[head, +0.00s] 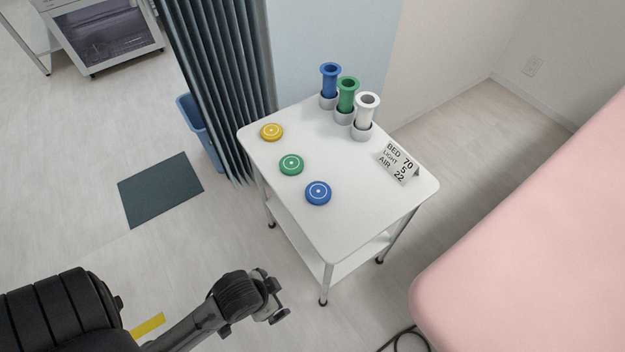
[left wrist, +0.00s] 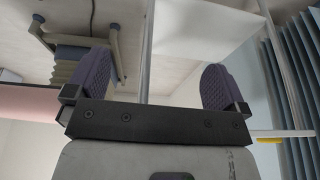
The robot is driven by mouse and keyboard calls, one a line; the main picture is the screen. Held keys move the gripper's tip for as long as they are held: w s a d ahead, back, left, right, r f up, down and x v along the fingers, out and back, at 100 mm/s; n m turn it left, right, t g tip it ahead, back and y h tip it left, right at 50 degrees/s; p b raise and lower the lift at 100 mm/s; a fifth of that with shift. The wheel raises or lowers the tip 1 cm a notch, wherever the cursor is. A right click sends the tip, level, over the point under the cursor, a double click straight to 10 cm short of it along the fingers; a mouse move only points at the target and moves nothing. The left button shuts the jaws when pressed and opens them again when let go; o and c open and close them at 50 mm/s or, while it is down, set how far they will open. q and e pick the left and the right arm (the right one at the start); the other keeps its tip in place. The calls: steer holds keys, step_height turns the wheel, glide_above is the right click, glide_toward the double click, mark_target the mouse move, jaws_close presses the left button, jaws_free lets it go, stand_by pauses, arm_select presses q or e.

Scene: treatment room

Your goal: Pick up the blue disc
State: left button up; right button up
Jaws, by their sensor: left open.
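The blue disc (head: 318,192) lies flat on the white table top (head: 345,228), nearest the front of a row of three discs. The green disc (head: 291,165) and the yellow disc (head: 271,132) lie behind it to the left. My left gripper (head: 277,299) is in front of the table, to the lower left of the blue disc and apart from it. In the left wrist view, its two purple ridged fingers (left wrist: 157,78) are wide apart with nothing between them. I cannot make out the blue disc there. My right gripper is not in view.
Blue (head: 330,81), green (head: 347,95) and white (head: 366,112) spools stand in grey holders at the table's back. A small sign (head: 398,163) stands at the right. A pink bed (head: 530,230) is at right, a grey curtain (head: 215,80) behind left.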

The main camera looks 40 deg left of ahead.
arm_select(q)
steer(key=w+d+r+m+h+p, duration=0.1)
steer(key=w+d+r+m+p, duration=0.15)
steer(key=r+p, duration=0.55)
steer(key=w+d+r+m+p, duration=0.1)
steer(key=w+r+p, duration=0.3)
steer(key=r+p, duration=0.45)
step_height(320, 180, up, 4)
steer(key=m+g+y, duration=0.2)
steer(key=m+g, duration=0.1)
glide_above(317, 191)
step_height(317, 191, down, 7)
steer(key=shift+w+f+b, duration=0.1)
steer(key=shift+f+b, duration=0.1)
steer(key=shift+b, duration=0.8)
steer(key=shift+f+b, duration=1)
steer(key=shift+f, duration=1.65)
steer(key=shift+c, duration=0.4)
steer(key=c, duration=0.9)
